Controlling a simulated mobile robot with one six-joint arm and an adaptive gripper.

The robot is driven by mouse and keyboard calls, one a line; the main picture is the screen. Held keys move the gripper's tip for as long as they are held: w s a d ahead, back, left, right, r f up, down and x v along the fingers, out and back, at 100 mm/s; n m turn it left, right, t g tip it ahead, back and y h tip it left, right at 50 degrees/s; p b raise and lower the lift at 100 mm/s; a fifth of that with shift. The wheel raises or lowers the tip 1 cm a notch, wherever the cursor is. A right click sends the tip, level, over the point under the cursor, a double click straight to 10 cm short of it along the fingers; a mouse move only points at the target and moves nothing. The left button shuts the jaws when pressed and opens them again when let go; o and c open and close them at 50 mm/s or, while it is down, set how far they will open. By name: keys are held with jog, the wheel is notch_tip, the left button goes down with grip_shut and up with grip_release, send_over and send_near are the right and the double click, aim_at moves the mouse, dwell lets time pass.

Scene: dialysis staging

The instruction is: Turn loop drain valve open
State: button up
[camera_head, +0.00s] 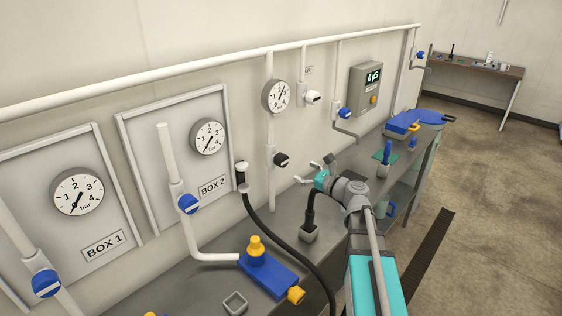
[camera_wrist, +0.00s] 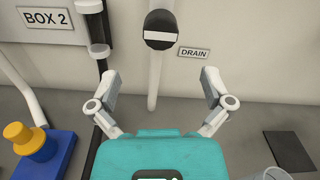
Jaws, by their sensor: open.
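The drain valve is a round black knob with a white bar (camera_head: 281,160), mounted on a vertical white pipe on the wall. In the wrist view the black knob (camera_wrist: 160,29) is at top centre with its white bar lying level, across the upright pipe. A DRAIN label (camera_wrist: 194,53) is on the wall at its right. My gripper (camera_head: 315,171) is open and empty, to the right of the knob in the head view. In the wrist view the open fingers (camera_wrist: 160,85) straddle the pipe below the knob in the picture, apart from the knob.
A black hose (camera_head: 255,218) hangs from a fitting left of the drain pipe. A round gauge (camera_head: 277,96) and a white-handled valve (camera_head: 313,97) are above. A blue and yellow unit (camera_head: 268,272) sits on the grey bench.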

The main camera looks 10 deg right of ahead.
aim_at(285, 162)
jog(key=x, duration=0.9)
jog(key=shift+w+a, duration=0.2)
jog(key=shift+w, duration=0.1)
